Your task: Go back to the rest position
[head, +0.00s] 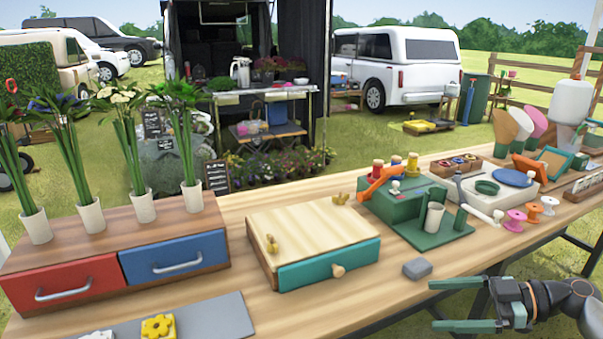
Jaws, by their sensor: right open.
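My right gripper (462,304) is at the lower right in the head view, over the front edge of the wooden table (375,298). Its two green-grey fingers point left and stand wide apart, with nothing between them. My left gripper is not in view. A small grey block (417,268) lies on the table just beyond the right gripper's upper finger, apart from it.
Flowers in white vases stand on a chest with a red drawer (70,287) and a blue drawer (175,257). A wooden box with a teal drawer (318,265) is in the middle. A green machine (405,203) and colored spools (516,220) stand further right.

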